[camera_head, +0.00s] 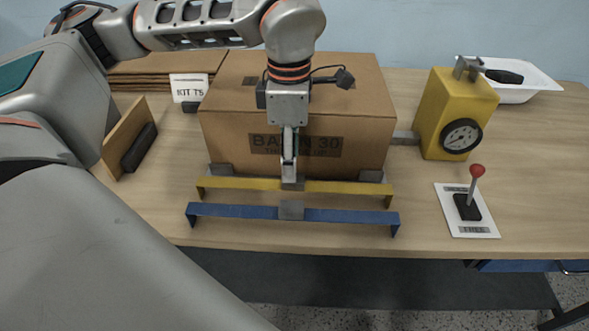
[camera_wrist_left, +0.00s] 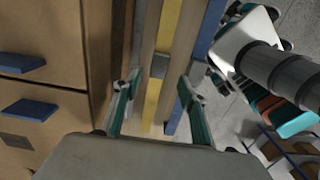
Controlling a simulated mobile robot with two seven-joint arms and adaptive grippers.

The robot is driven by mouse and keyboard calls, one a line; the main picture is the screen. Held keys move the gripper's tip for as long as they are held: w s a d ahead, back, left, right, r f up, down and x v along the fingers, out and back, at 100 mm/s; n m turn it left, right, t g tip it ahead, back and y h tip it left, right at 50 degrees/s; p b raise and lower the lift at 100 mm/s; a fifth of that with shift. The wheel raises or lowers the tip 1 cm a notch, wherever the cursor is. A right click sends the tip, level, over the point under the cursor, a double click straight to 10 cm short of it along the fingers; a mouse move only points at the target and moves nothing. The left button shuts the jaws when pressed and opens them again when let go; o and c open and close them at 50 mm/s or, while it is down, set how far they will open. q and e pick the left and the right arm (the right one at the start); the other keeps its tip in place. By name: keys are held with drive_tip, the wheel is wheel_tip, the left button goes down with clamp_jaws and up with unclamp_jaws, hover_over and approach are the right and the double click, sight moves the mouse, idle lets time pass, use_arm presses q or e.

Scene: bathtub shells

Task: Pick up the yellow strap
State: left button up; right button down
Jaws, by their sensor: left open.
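The yellow strap (camera_head: 342,188) is a long flat bar with bent-down ends and a grey middle patch. It lies across the table just in front of the large cardboard box. My left gripper (camera_head: 290,178) points down over the strap's middle, which it partly hides. In the left wrist view, the yellow strap (camera_wrist_left: 168,38) runs between the two spread fingers of the left gripper (camera_wrist_left: 159,88). The fingers are open, and nothing is clamped. Whether they reach down to the strap's height is hard to tell. My right gripper is in neither view.
A similar blue strap (camera_head: 243,212) lies parallel, closer to the table's front edge. The cardboard box (camera_head: 225,135) stands right behind. A yellow gauge block (camera_head: 450,105), a red-knobbed lever (camera_head: 477,170) and a white tub (camera_head: 540,85) are at right. A sign (camera_head: 188,88) stands left.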

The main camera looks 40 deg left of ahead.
sight(294, 190)
use_arm(q)
wheel_tip(294, 190, down, 2)
drive_tip(key=shift+s+d+f, duration=0.1)
drive_tip(key=shift+s, duration=0.05)
drive_tip(key=shift+w+f+b, duration=0.2)
drive_tip(key=shift+f, duration=1.2)
drive_tip(key=shift+w+f+b, duration=0.15)
drive_tip(key=shift+f, duration=1.2)
drive_tip(key=shift+r, duration=0.1)
clamp_jaws()
